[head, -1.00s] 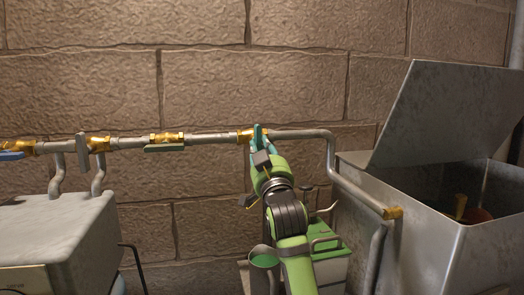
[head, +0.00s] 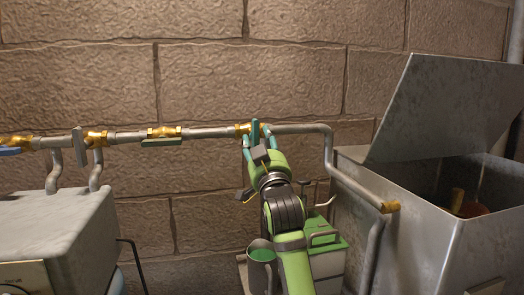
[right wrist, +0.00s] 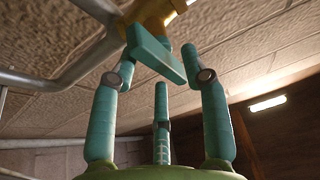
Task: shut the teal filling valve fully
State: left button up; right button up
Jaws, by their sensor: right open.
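The teal filling valve has a brass body (head: 243,129) on the wall pipe and a teal lever (head: 255,131). In the head view the lever stands upright, across the line of the pipe. My right gripper (head: 259,140) is in front of it, with teal fingers spread on either side of the lever. In the right wrist view the lever (right wrist: 155,52) lies between the tips of the open fingers (right wrist: 160,70). I cannot tell whether a finger touches it. My left gripper is not in view.
Along the pipe to the left are a green lever (head: 162,143), a grey lever (head: 79,146) and a blue lever (head: 9,151). A metal tank (head: 420,210) with a raised lid stands right. A grey box (head: 50,230) stands left. A green-lidded container (head: 326,236) is below.

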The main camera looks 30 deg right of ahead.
jog(key=v, duration=1.2)
jog(key=shift+r, duration=0.15)
